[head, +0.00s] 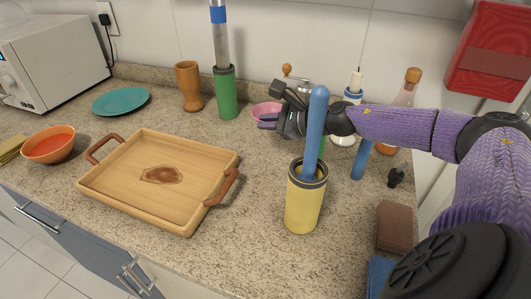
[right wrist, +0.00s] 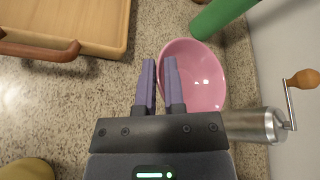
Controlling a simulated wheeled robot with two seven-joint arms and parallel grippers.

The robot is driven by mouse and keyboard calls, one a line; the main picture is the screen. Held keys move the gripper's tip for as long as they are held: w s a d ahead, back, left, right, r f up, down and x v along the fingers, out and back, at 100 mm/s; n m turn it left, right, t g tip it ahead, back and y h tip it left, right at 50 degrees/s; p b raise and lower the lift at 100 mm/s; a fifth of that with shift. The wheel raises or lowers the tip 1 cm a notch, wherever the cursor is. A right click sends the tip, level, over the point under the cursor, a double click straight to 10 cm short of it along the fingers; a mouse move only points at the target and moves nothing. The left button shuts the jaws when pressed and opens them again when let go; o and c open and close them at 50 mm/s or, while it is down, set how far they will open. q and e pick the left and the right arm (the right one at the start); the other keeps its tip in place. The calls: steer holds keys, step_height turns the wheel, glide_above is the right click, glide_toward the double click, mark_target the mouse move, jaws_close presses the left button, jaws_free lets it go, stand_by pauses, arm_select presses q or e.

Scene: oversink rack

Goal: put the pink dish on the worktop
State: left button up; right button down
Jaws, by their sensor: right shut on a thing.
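The pink dish (head: 263,109) is a small round bowl toward the back of the speckled worktop (head: 255,160), right of a green container. In the head view it is partly hidden behind my right gripper (head: 266,124). In the right wrist view the dish (right wrist: 203,82) shows upright, and the purple fingers of my right gripper (right wrist: 160,72) are shut on its near-left rim. I cannot tell whether the dish touches the worktop or hangs just above it. My left gripper is in neither view.
A wooden tray (head: 118,187) lies left of centre. A yellow container (head: 304,207) with a blue tool stands in front of my right arm. The green container (head: 225,98) and a metal grinder (right wrist: 250,125) stand close to the dish. Bare worktop lies between tray and yellow container.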

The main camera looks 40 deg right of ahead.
mark_target(268, 167)
step_height(268, 167, down, 10)
steer(key=b, duration=0.3)
steer(key=shift+b, duration=0.35)
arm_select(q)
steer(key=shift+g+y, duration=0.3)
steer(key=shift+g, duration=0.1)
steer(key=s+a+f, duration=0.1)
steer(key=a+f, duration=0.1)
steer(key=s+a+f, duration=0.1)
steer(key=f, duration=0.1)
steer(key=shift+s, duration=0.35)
arm_select(e)
steer(key=shift+r, duration=0.1)
steer(key=c, duration=0.7)
jaws_free()
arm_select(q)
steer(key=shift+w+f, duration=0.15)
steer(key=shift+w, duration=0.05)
